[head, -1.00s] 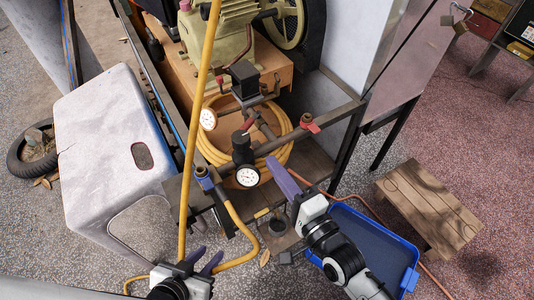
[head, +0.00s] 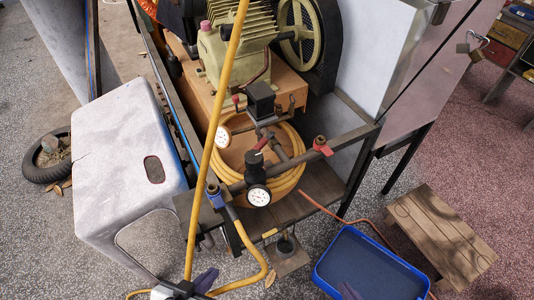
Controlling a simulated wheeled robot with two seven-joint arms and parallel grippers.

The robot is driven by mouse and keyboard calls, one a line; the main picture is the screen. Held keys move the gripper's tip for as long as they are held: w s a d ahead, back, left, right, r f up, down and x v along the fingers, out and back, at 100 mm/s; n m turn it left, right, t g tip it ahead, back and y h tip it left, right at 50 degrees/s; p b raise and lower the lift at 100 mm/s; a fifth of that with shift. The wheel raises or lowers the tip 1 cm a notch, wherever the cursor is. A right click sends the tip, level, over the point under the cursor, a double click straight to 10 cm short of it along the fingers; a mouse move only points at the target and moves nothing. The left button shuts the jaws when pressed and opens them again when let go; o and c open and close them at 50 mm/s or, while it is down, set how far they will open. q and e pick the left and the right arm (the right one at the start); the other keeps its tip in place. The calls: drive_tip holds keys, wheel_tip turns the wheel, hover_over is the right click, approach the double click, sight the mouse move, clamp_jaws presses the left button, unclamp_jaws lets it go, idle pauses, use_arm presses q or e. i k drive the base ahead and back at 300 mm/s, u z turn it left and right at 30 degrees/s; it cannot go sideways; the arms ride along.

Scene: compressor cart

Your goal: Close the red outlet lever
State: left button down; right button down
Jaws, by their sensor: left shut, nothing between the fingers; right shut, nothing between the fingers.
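A red lever (head: 323,149) sits on the brass-topped valve at the right end of the front pipe, beside the cart's corner. A second, darker red handle (head: 262,144) stands tilted above the black regulator (head: 259,168) in the middle. Which is the outlet lever I cannot tell for sure. A blue lever (head: 215,197) is on the left valve, where a yellow hose joins. My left gripper (head: 207,279) is shut and empty at the bottom edge, well below the valves.
A yellow hose (head: 213,140) crosses upright in front of the cart. A blue tray (head: 372,265) and a wooden stool (head: 440,232) are at lower right. A gauge (head: 259,196) hangs under the regulator.

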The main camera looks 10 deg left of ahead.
sight(263, 142)
drive_tip(key=u, duration=2.05)
drive_tip(key=k, duration=1.35)
drive_tip(key=z, duration=1.85)
